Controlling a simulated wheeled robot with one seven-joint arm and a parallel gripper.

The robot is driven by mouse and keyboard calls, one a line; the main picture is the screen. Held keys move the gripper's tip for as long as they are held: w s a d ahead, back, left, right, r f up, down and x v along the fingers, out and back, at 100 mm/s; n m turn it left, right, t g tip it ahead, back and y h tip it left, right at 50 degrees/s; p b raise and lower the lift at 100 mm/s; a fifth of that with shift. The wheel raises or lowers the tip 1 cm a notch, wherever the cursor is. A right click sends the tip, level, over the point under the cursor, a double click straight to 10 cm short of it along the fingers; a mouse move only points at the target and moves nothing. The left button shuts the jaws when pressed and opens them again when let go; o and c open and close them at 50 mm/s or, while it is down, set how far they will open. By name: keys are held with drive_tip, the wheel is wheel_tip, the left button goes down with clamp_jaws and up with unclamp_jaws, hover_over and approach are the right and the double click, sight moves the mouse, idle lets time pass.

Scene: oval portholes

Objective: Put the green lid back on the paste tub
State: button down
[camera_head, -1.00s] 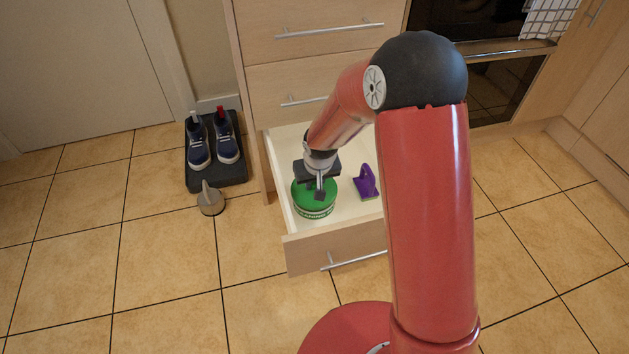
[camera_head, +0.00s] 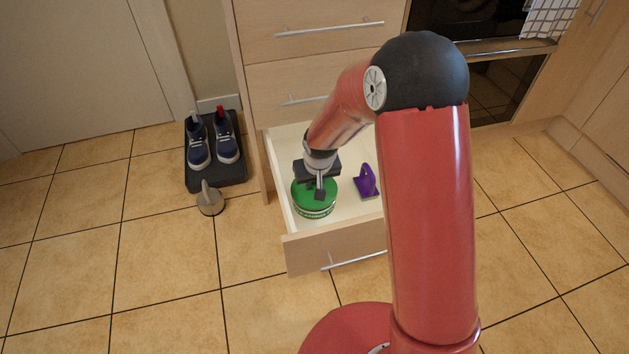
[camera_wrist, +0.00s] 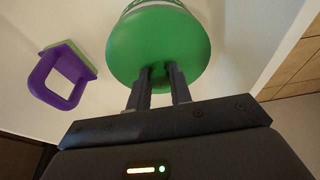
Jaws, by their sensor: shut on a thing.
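The green lid (camera_head: 306,201) sits over the top of the paste tub (camera_head: 317,214) in the open drawer; it also shows in the wrist view (camera_wrist: 140,45). The tub is a round green container with a white-lettered band, and its white side shows past the lid in the wrist view (camera_wrist: 150,3). My gripper (camera_head: 319,193) points down at the lid's middle. Whether the lid is fully seated is hard to tell.
The pulled-out drawer (camera_head: 335,250) holds the tub, with its walls close on the left and front. A purple and green handled tool (camera_head: 366,182) lies right of the tub. Shoes on a dark mat (camera_head: 222,176) and a round grey-brown object (camera_head: 210,200) are on the floor.

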drive_tip(key=shift+f, duration=0.15)
drive_tip(key=shift+f+b, duration=0.45)
drive_tip(key=shift+b, duration=0.1)
drive_tip(key=shift+f, duration=0.1)
idle(0.8)
drive_tip(key=c, duration=1.2)
unclamp_jaws()
drive_tip(key=shift+p+v, duration=0.85)
drive_tip(key=shift+v, duration=3.05)
